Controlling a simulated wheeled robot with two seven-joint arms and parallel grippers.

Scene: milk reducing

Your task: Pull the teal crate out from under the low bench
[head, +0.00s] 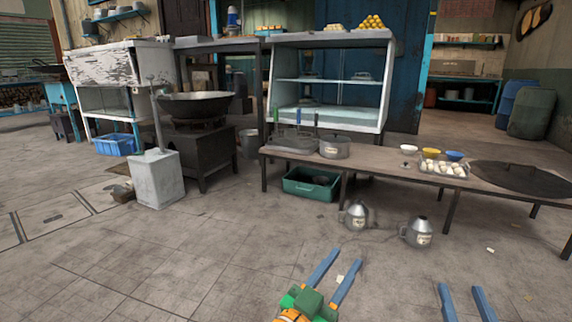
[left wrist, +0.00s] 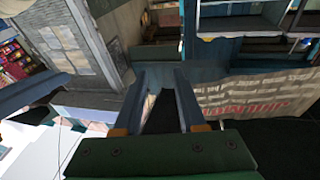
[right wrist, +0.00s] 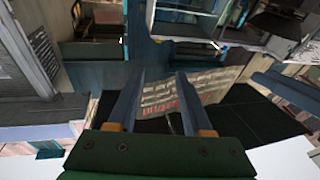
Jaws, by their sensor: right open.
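The teal crate (head: 312,184) sits on the floor under the left part of the low bench (head: 380,167), with something dark inside it. The bench top hides part of the crate's back. My left gripper (head: 337,264) is open and empty, low in the head view, in front of the bench and well apart from the crate. My right gripper (head: 462,288) is open and empty at the bottom right of the head view. Both grippers also show open in their wrist views, left (left wrist: 164,75) and right (right wrist: 160,78). Neither wrist view shows the crate.
Two metal jugs, one (head: 355,215) and another (head: 418,232), stand on the floor before the bench, right of the crate. A white block (head: 158,180) with a post and a dark stove (head: 205,155) stand to the left. Open floor lies in front of the crate.

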